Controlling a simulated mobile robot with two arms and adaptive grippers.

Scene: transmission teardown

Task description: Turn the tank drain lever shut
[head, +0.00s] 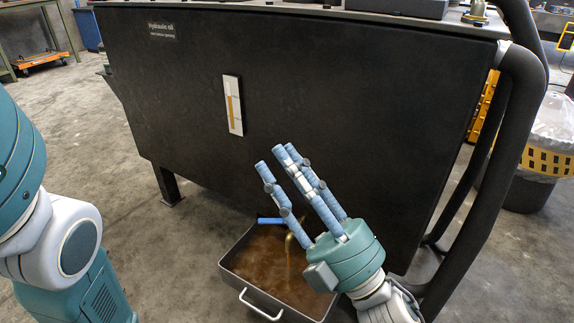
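The black hydraulic oil tank (330,110) fills the middle of the head view. The blue drain lever (268,220) shows low at the tank's lower edge, sticking out to the left of a brass drain spout (297,236). A thin stream of oil falls from the spout into the drain tray (232,278), which holds brown oil. My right gripper (275,158) is in front of the tank, above and to the right of the lever, its blue fingers apart, pointing up and left, with nothing between them. Its fingers hide part of the spout area. My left gripper is out of view.
A sight gauge (232,105) is on the tank's front. A thick black tube rail (495,180) runs down the tank's right side. A bin with a yellow basket (545,160) stands at the right. A tank leg (168,185) stands left of the tray.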

